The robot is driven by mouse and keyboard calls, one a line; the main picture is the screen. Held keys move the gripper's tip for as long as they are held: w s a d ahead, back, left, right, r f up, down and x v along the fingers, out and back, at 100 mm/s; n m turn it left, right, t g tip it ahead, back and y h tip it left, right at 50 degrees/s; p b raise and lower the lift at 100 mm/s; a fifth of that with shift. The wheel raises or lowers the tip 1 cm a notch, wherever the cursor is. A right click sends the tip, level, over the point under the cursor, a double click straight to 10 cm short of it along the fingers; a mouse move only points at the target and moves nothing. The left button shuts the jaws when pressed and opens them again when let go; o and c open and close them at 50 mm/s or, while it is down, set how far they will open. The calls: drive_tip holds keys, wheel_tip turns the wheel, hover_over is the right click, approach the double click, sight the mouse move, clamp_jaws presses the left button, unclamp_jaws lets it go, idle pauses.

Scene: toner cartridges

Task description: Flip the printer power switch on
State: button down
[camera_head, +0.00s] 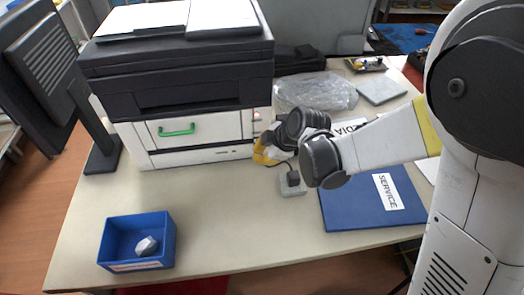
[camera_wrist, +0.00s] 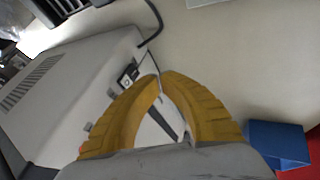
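The printer (camera_head: 180,80) has a black top and a white lower body with a green handle, and stands at the back left of the desk. In the wrist view its white side (camera_wrist: 75,85) fills the left. A small black fitting with a white mark (camera_wrist: 126,80) on that side looks like the power switch; its on or off position is too small to tell. My gripper (camera_head: 262,152) is beside the printer's lower right corner. In the wrist view, my gripper's yellow fingers (camera_wrist: 162,78) meet at the tips, holding nothing visible, just right of the fitting and apparently apart from it.
A power socket with a plug (camera_head: 292,184) lies on the desk, its dark cable running near my gripper. A blue folder (camera_head: 350,210) lies right, a blue bin (camera_head: 110,240) with a pale item front left. Clear plastic wrap (camera_head: 315,90) lies behind. The desk's front middle is clear.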

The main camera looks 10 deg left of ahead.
drive_tip(key=p+v, duration=0.4)
drive_tip(key=v, duration=0.6)
drive_tip(key=shift+s+p, duration=0.25)
drive_tip(key=shift+p, duration=0.05)
drive_tip(key=shift+d, duration=0.1)
